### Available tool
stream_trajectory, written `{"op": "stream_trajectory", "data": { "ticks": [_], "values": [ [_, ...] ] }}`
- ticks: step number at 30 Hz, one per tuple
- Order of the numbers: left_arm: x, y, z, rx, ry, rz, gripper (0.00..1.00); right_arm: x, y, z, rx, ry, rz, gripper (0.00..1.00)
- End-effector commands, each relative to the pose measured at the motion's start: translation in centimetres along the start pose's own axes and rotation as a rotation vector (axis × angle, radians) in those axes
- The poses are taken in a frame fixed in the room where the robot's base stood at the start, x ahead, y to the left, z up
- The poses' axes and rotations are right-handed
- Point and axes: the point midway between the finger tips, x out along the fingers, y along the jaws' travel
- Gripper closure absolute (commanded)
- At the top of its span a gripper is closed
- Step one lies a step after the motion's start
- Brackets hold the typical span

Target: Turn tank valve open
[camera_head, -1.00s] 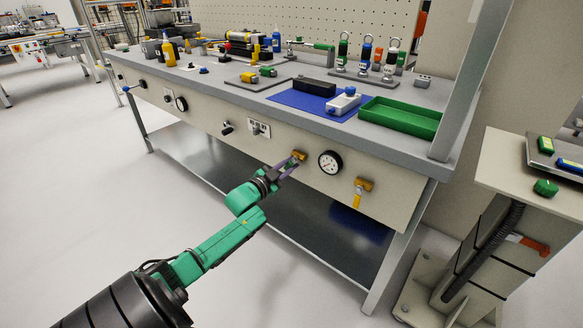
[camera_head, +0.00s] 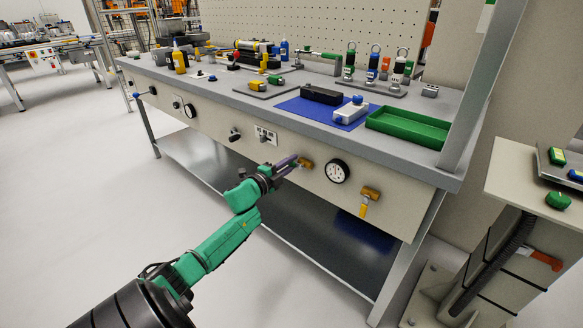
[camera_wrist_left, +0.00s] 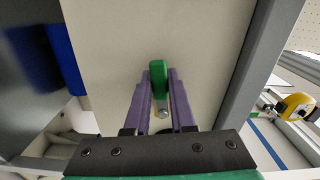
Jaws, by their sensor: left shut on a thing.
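A brass valve (camera_head: 305,163) sits on the bench's front panel, left of the round gauge (camera_head: 337,171). My left gripper (camera_head: 291,163), with purple fingers, reaches it from the left. In the left wrist view a green handle (camera_wrist_left: 157,80) stands between the two fingers (camera_wrist_left: 160,95), which are shut on it. A small metal end shows just below the handle. The handle is mostly hidden in the head view. My right gripper is not in view.
A second brass valve with a yellow handle (camera_head: 365,206) hangs right of the gauge. A switch plate (camera_head: 265,135) is to the left on the panel. The bench top (camera_head: 235,92) holds several parts and a green tray (camera_head: 408,128). The floor in front is clear.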

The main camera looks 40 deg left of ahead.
Motion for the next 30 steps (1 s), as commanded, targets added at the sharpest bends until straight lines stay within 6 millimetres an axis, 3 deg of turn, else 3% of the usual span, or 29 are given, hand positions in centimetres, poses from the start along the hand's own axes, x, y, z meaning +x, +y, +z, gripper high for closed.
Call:
{"op": "stream_trajectory", "data": {
  "ticks": [9,24,25,27,30],
  "values": [
    [-0.1,-0.2,0.0,0.122,0.0,0.005,1.0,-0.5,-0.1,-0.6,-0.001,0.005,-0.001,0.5],
    [0.0,-0.4,-0.1,0.145,0.001,0.004,1.0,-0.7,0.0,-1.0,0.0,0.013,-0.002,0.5],
    [0.0,-0.4,-0.1,0.145,0.001,0.004,0.74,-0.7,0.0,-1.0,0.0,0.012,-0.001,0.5],
    [0.0,-0.4,-0.1,0.144,0.001,0.004,0.47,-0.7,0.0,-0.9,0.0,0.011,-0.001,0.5],
    [0.0,-0.4,-0.1,0.143,0.0,0.003,0.47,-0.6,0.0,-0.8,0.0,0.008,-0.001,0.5]
  ]
}}
